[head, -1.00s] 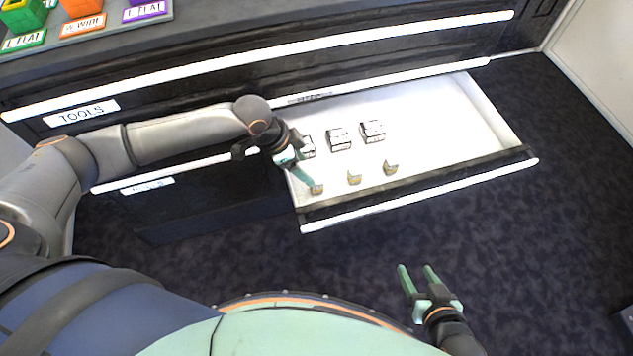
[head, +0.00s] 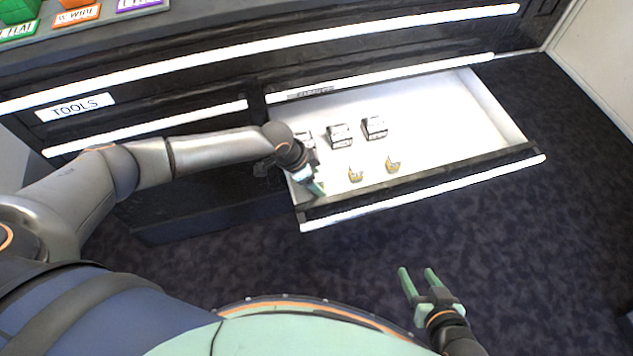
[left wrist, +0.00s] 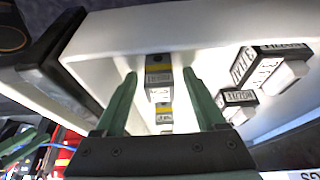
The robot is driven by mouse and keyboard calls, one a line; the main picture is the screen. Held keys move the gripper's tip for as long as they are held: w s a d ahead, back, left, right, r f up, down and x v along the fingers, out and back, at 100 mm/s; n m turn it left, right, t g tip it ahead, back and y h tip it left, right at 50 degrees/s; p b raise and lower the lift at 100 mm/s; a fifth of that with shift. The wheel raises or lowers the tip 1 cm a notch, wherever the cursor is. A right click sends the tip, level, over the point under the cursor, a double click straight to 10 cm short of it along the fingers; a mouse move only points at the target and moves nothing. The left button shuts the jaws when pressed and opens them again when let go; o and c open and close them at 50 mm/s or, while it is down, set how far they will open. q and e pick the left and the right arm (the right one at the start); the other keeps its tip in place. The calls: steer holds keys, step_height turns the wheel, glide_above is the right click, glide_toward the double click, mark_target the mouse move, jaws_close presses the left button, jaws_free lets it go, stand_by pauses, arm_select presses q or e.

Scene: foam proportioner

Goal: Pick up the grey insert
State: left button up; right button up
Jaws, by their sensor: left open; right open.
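Small grey blocks with a yellow band stand in a row in the open drawer. In the left wrist view the nearest grey insert (left wrist: 158,82) appears between my fingertips, with another block (left wrist: 164,115) behind it. In the head view two of the row show, one block (head: 355,174) and one further right (head: 392,165); the leftmost is hidden by my gripper. My left gripper (head: 318,187) is open and points down at the drawer's front left corner. Whether its fingers touch the insert I cannot tell. My right gripper (head: 417,271) is open and empty above the floor.
The white drawer (head: 440,110) also holds a row of labelled black-and-white boxes (head: 340,136) behind the small blocks. Its dark front with a white handle (head: 430,192) lies close to my left gripper. The drawer's right part is empty. Coloured bins stand on top of the cabinet.

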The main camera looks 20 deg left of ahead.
arm_select(q)
steer(key=shift+c, duration=0.3)
jaws_close()
stand_by(0.3)
